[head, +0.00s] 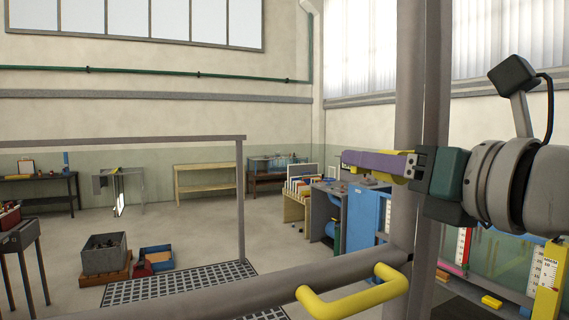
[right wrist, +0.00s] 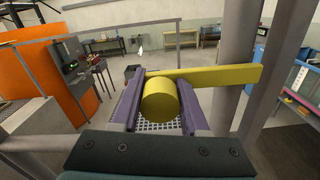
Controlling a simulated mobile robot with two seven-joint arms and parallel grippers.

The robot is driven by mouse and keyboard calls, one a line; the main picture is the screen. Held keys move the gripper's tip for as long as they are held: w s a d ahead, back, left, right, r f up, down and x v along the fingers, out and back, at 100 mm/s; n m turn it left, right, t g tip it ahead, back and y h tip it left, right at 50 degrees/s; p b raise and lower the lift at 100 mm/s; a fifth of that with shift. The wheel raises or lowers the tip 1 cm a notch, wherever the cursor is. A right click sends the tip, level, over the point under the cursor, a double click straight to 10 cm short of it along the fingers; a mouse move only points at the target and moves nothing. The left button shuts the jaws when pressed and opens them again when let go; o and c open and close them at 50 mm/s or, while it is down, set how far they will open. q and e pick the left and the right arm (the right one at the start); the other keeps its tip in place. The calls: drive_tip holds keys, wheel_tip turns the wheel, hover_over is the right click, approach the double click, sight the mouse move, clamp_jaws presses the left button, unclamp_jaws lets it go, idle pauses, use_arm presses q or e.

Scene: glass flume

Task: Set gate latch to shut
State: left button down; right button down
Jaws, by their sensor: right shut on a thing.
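The yellow gate latch shows in the right wrist view as a round knob (right wrist: 160,101) with a flat bar (right wrist: 222,77) running from it to the right. My right gripper (right wrist: 162,92) has its purple fingers on both sides of the knob and is shut on it. In the head view the right gripper (head: 372,162) reaches in from the right in front of the grey post, and its fingers hide most of the latch. The latch's far end and whatever it meets are not clear. My left gripper is not in view.
A grey post (head: 408,110) stands close by the right arm. A grey rail (head: 250,287) with a yellow handle (head: 355,292) crosses low in front. A blue cabinet (head: 367,215) stands beyond. The floor (head: 190,235) on the left is partly clear, with a grey crate (head: 104,258).

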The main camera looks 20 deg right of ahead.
drive_tip(key=d, duration=0.3)
drive_tip(key=shift+w+d+b, duration=0.2)
drive_tip(key=shift+w+b, duration=0.05)
drive_tip(key=shift+b, duration=0.1)
drive_tip(key=shift+c, duration=2.1)
unclamp_jaws()
drive_tip(key=shift+d, duration=0.1)
